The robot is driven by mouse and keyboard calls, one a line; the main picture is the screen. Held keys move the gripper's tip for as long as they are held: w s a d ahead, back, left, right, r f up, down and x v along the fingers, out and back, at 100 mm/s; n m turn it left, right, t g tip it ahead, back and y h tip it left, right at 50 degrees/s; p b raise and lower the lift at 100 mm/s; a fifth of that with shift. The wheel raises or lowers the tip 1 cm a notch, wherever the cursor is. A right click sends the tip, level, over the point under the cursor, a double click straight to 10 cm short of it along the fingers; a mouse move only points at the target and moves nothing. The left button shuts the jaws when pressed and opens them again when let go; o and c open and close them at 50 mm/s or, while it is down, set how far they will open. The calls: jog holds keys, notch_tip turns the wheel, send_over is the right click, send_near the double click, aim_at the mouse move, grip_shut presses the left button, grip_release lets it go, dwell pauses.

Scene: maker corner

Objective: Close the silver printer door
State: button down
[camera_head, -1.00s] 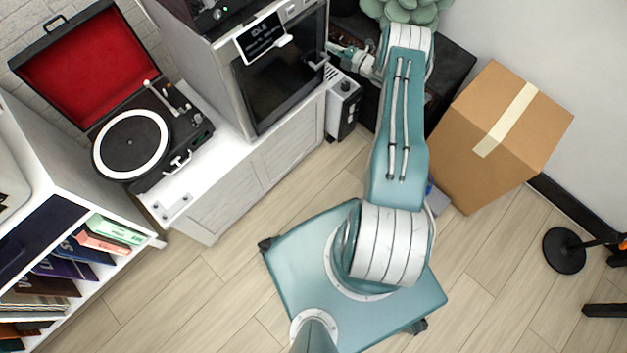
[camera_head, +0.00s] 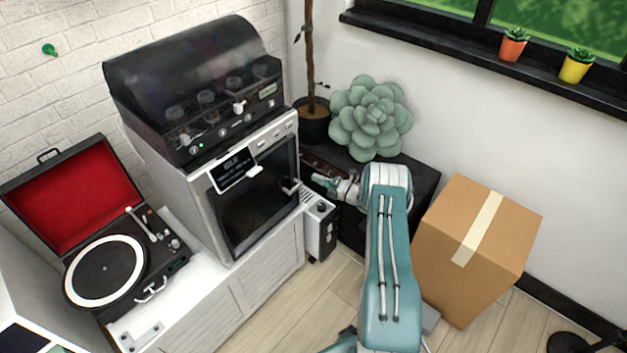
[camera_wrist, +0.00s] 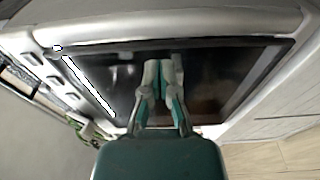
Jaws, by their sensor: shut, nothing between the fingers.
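The silver printer (camera_head: 195,205) stands on a white cabinet, left of the middle in the head view. Its door (camera_head: 262,205) is a dark glass panel with a handle (camera_head: 290,187) near the right edge. The door looks flush with the front or nearly so; a small gap cannot be ruled out. My gripper (camera_head: 318,180) is just right of the handle, apart from it in the picture. In the wrist view, my gripper (camera_wrist: 163,62) is shut and empty, with the dark door panel (camera_wrist: 220,85) and its silver frame beyond the fingers. The handle cannot be made out there.
An open record player (camera_head: 105,270) with a red lid is left of the printer. A grey box unit (camera_head: 318,230) stands against the cabinet's right end. A black low stand (camera_head: 415,185) with a succulent (camera_head: 370,120) is behind my arm. A cardboard box (camera_head: 480,250) is at right.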

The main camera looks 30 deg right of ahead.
jog(key=s+d, duration=0.4)
jog(key=d, duration=0.3)
jog(key=w+a+r+m+h, duration=0.1)
jog(key=w+r+m+h, duration=0.3)
jog(key=r, duration=0.6)
jog(key=w+r+m+h, duration=0.25)
jog(key=w+r, duration=0.35)
jog(key=r, duration=0.4)
jog(key=s+a+r+m+g+h, duration=0.1)
jog(key=s+a+r+m+h, duration=0.2)
jog(key=r, duration=0.5)
jog(key=s+a+r+m+g+h, duration=0.1)
jog(key=a+r+m+h, duration=0.15)
jog(key=a+r, duration=0.45)
jog(key=s+a+r+m+g, duration=0.2)
jog(key=s+a+r+m, duration=0.25)
jog(key=s, duration=0.35)
jog(key=s+a+r+m+g, duration=0.1)
jog(key=s+a+r+m, duration=0.3)
jog(key=s, duration=0.3)
jog(key=s+a+f+m+g+y, duration=0.1)
jog(key=s+a, duration=0.5)
jog(key=s, duration=0.7)
jog(key=s+a+f+m+g+y, duration=0.2)
jog(key=s+a, duration=0.5)
jog(key=s, duration=0.6)
jog(key=shift+s+a+f+g, duration=0.15)
jog(key=shift+s+f+g, duration=0.15)
jog(key=shift+f+g, duration=0.7)
